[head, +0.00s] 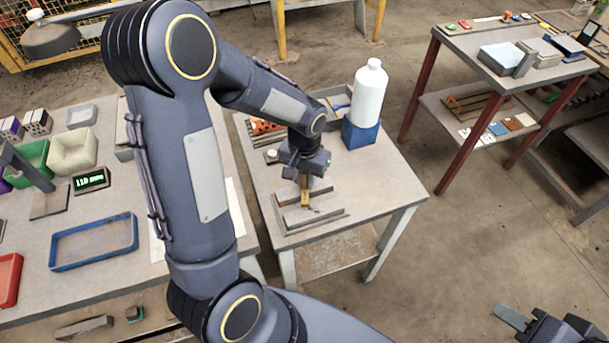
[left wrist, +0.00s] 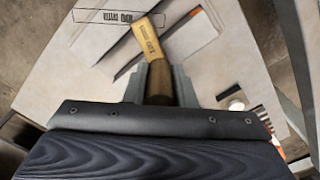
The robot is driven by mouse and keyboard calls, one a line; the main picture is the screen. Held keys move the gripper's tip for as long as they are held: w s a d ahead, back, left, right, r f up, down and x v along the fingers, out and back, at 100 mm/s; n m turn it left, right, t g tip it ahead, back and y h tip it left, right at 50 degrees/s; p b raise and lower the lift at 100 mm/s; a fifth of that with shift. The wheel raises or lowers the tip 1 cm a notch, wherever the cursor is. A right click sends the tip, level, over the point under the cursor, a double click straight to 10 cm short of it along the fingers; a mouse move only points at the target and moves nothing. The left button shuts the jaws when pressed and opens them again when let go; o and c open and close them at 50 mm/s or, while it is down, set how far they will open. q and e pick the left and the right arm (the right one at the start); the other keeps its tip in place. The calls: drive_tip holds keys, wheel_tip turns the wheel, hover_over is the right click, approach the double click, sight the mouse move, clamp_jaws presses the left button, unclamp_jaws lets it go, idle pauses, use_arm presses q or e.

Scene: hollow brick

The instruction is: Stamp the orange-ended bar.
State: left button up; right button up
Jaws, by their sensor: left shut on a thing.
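My left gripper (head: 304,180) is shut on a stamp with a brown handle and a brass-coloured, lettered end (head: 305,197). It holds the stamp over the small table. In the left wrist view the stamp (left wrist: 150,42) sits between the two grey fingers (left wrist: 159,85), its lettered end pointing away. A small orange end (left wrist: 195,12) shows near one strip. I cannot tell whether the stamp touches a bar. My right gripper (head: 545,325) is at the lower right, apart from the table.
A white bottle (head: 369,92) stands on a blue block (head: 360,133) at the table's back. A tray with orange items (head: 265,127) is at its back left. The left bench holds a blue tray (head: 95,242) and a green-lit display (head: 91,181). The table's right side is clear.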

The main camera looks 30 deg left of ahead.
use_arm(q)
drive_tip(key=shift+r+p, duration=2.4)
drive_tip(key=shift+r, duration=1.05)
